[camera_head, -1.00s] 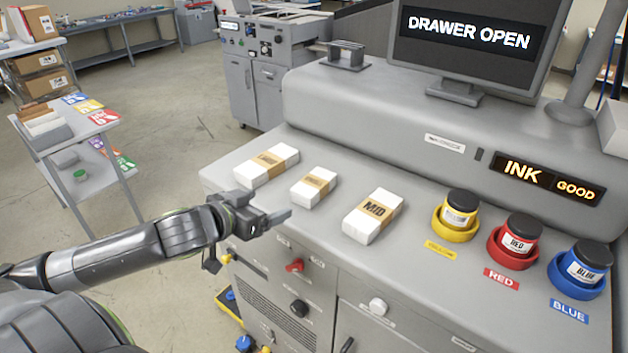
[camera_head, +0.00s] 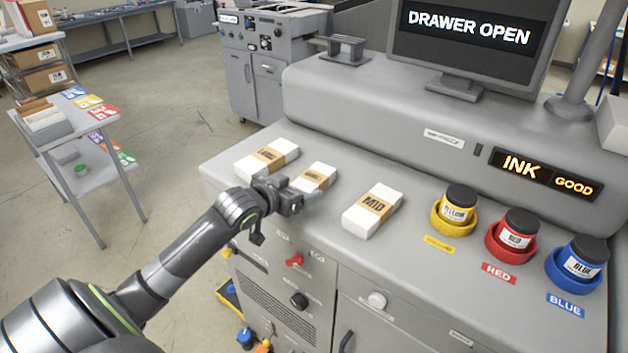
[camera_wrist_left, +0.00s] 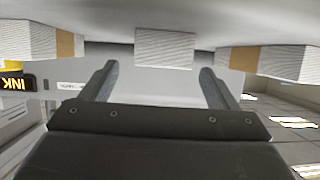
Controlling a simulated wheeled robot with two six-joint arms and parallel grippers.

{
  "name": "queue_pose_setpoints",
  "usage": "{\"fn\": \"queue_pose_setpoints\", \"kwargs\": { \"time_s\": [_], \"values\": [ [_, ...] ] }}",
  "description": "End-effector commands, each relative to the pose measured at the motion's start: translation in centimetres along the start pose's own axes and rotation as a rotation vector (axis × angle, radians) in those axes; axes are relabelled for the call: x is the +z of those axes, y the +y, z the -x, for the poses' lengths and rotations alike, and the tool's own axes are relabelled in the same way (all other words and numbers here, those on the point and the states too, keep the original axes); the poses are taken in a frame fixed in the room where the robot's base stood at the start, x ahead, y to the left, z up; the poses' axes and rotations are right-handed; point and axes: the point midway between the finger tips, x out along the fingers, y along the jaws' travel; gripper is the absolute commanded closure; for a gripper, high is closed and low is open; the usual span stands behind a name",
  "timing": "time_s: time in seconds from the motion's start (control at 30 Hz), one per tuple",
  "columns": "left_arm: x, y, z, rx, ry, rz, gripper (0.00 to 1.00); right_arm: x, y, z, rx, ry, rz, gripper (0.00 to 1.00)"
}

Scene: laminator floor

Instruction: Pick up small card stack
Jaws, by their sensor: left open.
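The small card stack (camera_head: 318,175), white with a tan band, lies on the grey machine top between two bigger stacks. My left gripper (camera_head: 302,198) is open at its near end, hiding part of that end. In the left wrist view, which looks upside down, the small stack (camera_wrist_left: 165,48) shows its end face ahead, between the two open fingers (camera_wrist_left: 158,85). The fingers look short of it, with nothing between them. My right gripper is not in view.
The MID stack (camera_head: 373,211) lies to the right and a larger banded stack (camera_head: 267,160) to the left. Yellow (camera_head: 458,208), red (camera_head: 516,234) and blue (camera_head: 580,263) ink jars stand further right. The monitor (camera_head: 470,40) reads DRAWER OPEN. Knobs line the machine's front.

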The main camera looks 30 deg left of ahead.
Motion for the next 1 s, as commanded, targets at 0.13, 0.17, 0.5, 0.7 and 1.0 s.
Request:
{"fn": "queue_pose_setpoints", "kwargs": {
  "time_s": [0.13,0.17,0.5,0.7,1.0],
  "values": [
    [0.0,0.0,-0.6,0.0,-0.001,0.001,0.18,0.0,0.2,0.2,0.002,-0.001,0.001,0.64],
    [0.0,0.0,-0.7,0.0,-0.001,0.001,0.18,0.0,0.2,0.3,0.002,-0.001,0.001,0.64],
    [0.0,-0.2,-4.3,0.0,0.0,0.004,0.18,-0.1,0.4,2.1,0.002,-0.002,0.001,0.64],
    [0.2,-0.2,-5.5,0.0,0.0,0.001,0.18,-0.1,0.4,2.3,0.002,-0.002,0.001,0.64],
    [0.3,-0.2,-5.6,0.0,-0.001,0.0,0.25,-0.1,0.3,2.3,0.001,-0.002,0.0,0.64]
  ]
}}
